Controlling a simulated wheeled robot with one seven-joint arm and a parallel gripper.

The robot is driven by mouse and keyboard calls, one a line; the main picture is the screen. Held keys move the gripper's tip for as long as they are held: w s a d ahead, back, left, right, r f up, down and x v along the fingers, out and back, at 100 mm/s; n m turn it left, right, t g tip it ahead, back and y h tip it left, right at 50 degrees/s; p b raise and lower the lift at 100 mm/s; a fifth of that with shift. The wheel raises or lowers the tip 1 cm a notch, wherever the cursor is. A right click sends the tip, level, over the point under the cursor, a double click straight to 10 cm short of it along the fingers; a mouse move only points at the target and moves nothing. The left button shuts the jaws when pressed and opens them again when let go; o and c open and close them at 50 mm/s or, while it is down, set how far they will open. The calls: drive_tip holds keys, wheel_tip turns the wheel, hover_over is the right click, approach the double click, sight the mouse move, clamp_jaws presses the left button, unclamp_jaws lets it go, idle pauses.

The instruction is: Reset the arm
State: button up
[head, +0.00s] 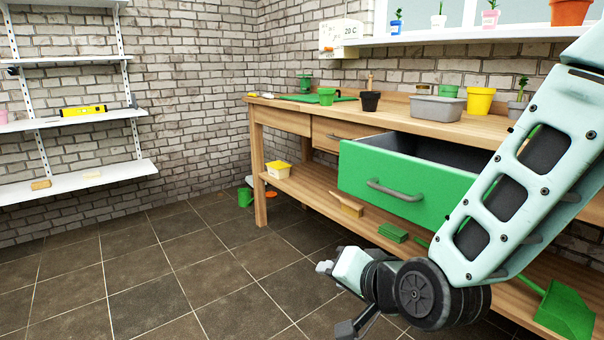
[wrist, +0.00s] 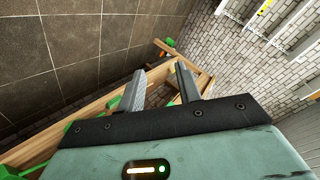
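My gripper (wrist: 160,82) shows in the wrist view with its two grey fingers apart and nothing between them. In the head view my arm comes in from the right edge and bends at a dark round joint at the bottom. The gripper end points left there, low over the tiled floor and in front of the bench. The green drawer (head: 403,185) of the wooden bench is pulled open, with a grey handle on its front. My upper arm link hides the right part of the bench.
A wooden bench (head: 279,117) carries pots and a grey tub (head: 438,109). Its lower shelf holds a brush (head: 346,204), a green block (head: 393,233) and a green dustpan (head: 565,311). White wall shelves (head: 75,182) stand at left. The tiled floor (head: 160,270) is clear at left and centre.

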drive_tip(key=s+d+n+g+h, duration=0.35)
drive_tip(key=s+n+g, duration=0.2)
drive_tip(key=s, duration=0.55)
drive_tip(key=s+d+n+g+h, duration=0.2)
drive_tip(key=s+d+n+g, duration=0.4)
drive_tip(key=s, duration=0.5)
wheel_tip(320, 180, up, 32)
drive_tip(key=a+t+p, duration=0.1)
drive_tip(key=p, duration=3)
drive_tip(key=shift+w+a+f, duration=0.2)
drive_tip(key=shift+w+a, duration=0.05)
drive_tip(key=shift+w, duration=0.1)
